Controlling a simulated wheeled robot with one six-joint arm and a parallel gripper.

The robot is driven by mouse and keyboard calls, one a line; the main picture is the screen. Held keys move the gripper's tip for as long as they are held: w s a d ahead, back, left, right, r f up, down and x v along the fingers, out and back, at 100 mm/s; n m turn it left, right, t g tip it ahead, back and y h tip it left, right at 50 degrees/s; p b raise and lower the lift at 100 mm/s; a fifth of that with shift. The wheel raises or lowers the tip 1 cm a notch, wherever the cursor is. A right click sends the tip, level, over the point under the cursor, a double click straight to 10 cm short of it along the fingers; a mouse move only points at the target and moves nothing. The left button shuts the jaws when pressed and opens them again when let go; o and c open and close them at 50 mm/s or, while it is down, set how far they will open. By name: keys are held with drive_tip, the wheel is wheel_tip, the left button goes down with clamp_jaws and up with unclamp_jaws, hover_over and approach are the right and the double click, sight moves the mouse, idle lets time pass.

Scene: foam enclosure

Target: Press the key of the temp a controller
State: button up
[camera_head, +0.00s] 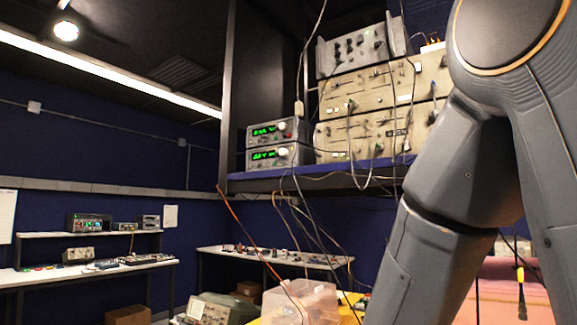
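Two small grey instruments with lit green displays are stacked on a shelf near the middle of the view. The upper green-display instrument (275,131) and the lower green-display instrument (272,156) each have a pale round knob at the right of the display. I cannot read any label, so I cannot tell which one, if either, is the temp a controller. No separate key can be made out. My arm fills the right side of the view, close to the camera. My gripper is outside the picture.
The dark shelf (300,184) also carries beige rack units (375,90) with hanging cables. A black upright (228,90) stands at its left. Below are a clear plastic box (300,300) and a bench (280,259). Another bench (90,270) with instruments stands at left.

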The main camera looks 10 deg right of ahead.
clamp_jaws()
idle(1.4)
